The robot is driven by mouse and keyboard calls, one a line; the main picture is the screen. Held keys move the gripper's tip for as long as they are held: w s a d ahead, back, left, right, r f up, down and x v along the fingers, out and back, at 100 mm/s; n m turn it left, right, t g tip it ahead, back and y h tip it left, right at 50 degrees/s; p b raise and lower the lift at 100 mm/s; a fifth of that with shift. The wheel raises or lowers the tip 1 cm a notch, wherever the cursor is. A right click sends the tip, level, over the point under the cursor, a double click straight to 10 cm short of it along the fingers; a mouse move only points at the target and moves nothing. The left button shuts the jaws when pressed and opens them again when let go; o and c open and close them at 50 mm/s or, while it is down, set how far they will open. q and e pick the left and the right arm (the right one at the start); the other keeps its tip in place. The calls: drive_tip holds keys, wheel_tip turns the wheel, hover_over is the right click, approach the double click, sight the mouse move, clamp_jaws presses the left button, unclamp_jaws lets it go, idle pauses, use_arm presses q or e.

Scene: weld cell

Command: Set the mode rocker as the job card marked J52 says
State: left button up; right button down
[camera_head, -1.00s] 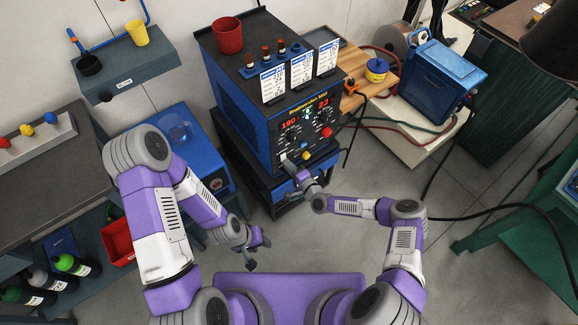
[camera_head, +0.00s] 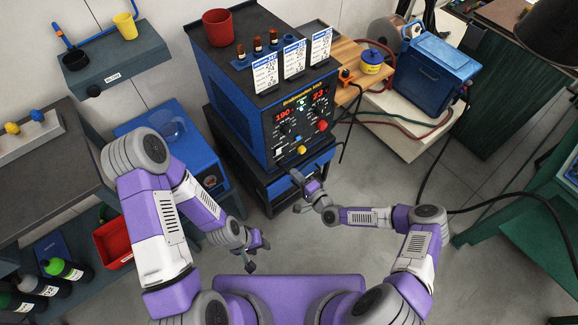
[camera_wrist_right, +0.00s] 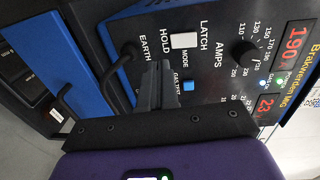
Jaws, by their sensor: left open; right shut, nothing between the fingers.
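The mode rocker (camera_wrist_right: 184,40) is a white switch labelled MODE, between LATCH and HOLD, in the right wrist view. It shows small on the blue welder's (camera_head: 235,105) front panel in the head view (camera_head: 278,152). I cannot tell which side is pressed. Three white job cards (camera_head: 265,75) (camera_head: 294,60) (camera_head: 320,47) stand on the welder's top edge; their print is too small to read. My right gripper (camera_head: 296,182) is shut and empty, below and in front of the panel, apart from the rocker. My left gripper (camera_head: 258,254) is open and empty, low over the floor.
A blue GAS TEST button (camera_wrist_right: 188,86), a black AMPS knob (camera_wrist_right: 244,52) and a black cable at EARTH are near the rocker. A red cup (camera_head: 220,28) stands on the welder. A wooden board (camera_head: 348,94) is to its right. The floor in front is clear.

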drive_tip(key=v, duration=0.6)
drive_tip(key=shift+d+f, duration=0.15)
drive_tip(key=shift+f, duration=0.55)
drive_tip(key=shift+s, duration=0.15)
drive_tip(key=s+a+f+n+g+h, duration=0.25)
drive_tip(key=s+n+g, duration=0.35)
drive_tip(key=s+g, duration=0.35)
drive_tip(key=s+d+r+n+g+h, duration=0.2)
drive_tip(key=s+d, duration=0.3)
drive_tip(key=s, duration=0.6)
drive_tip(key=shift+d+r+g+h, duration=0.15)
drive_tip(key=shift+r+g+h, duration=0.45)
drive_tip(key=shift+g+h, duration=0.15)
